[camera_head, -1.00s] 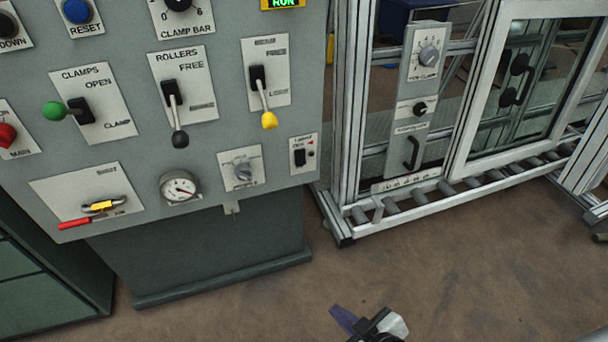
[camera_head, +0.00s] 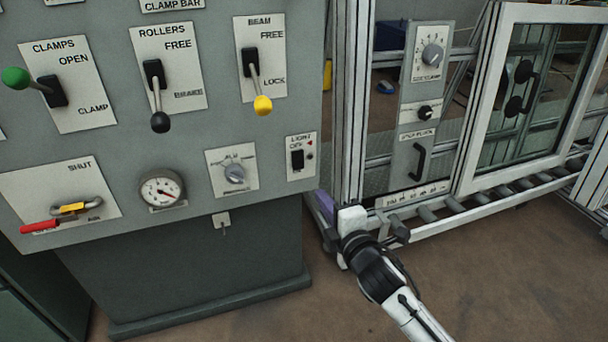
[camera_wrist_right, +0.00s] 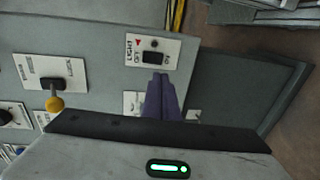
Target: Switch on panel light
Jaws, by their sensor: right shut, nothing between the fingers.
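The light switch (camera_head: 298,159) is a small black rocker on a white plate marked LIGHT and OFF, at the lower right corner of the grey control panel. It also shows in the wrist view (camera_wrist_right: 154,57), where its plate appears turned sideways. My right gripper (camera_head: 322,207) is below and to the right of the plate in the head view, its purple fingers partly hidden behind its own white body. In the wrist view its shut fingers (camera_wrist_right: 161,88) point at the switch, tips close to it; I cannot tell whether they touch. My left gripper is out of view.
Beside the switch is a grey rotary knob (camera_head: 234,172), with a gauge (camera_head: 161,190) further left. Levers with black (camera_head: 160,122) and yellow (camera_head: 263,105) knobs stick out above. An aluminium frame with rollers (camera_head: 452,203) stands at the right.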

